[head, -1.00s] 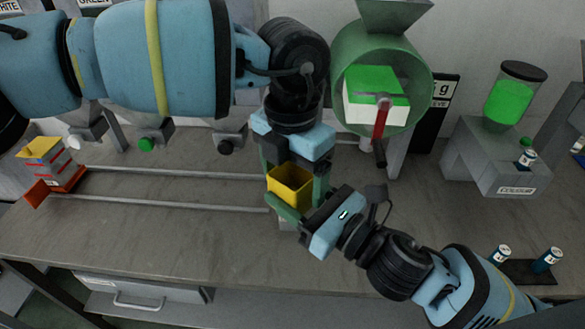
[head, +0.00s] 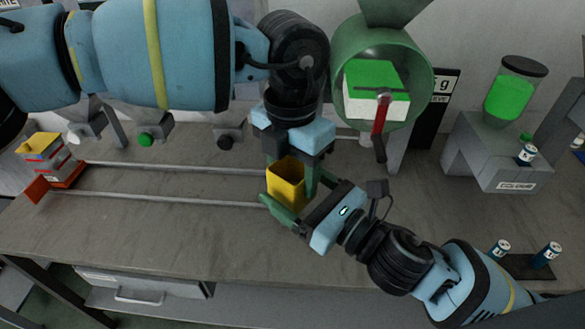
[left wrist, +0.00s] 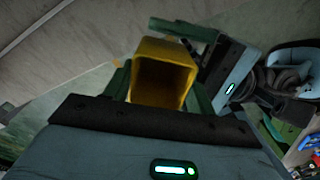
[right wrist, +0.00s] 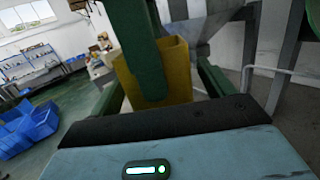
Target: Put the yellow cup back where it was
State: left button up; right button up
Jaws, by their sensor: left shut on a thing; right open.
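The yellow cup (head: 286,182) is upright in the middle of the head view, above the bench. My left gripper (head: 291,172) comes down from above and is shut on the cup. The left wrist view shows the cup's open mouth (left wrist: 162,80) between the green fingers. My right gripper (head: 297,204) is open, with its green fingers around or beside the lower part of the cup. In the right wrist view the cup (right wrist: 165,75) stands between the right fingers, partly hidden by a green finger. Whether the right fingers touch it cannot be told.
A green drum (head: 420,65) with a red handle stands behind right, and the colour dispenser (head: 500,150) farther right. Small bottles (head: 546,256) stand at front right.

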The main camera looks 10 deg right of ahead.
aim_at(305, 202)
jog(key=v, duration=0.7)
jog(key=shift+s+d, duration=0.1)
jog(key=shift+s, duration=0.05)
jog(key=shift+s+f+m, duration=0.15)
jog(key=shift+f+m, duration=0.25)
jog(key=shift+m, duration=0.4)
jog(key=s+d+f+m+g+h, duration=0.1)
jog(key=d+f+m+h, duration=0.15)
jog(key=f+m, duration=0.85)
jog(key=s+d+f+m+h, duration=0.1)
jog(key=f+m+h, duration=0.3)
jog(key=f+m, duration=0.75)
jog(key=s+d+f+m+g+h, duration=0.2)
jog(key=s+f+m, duration=0.5)
jog(key=m, duration=0.2)
jog(key=s+d+f+m+g+h, duration=0.2)
jog(key=s+d+f+m+g, duration=0.1)
jog(key=s+f+m, duration=0.4)
jog(key=shift+s+d+f+m, duration=0.15)
jog(key=shift+s+f+m, duration=0.25)
jog(key=shift+s+m, duration=0.35)
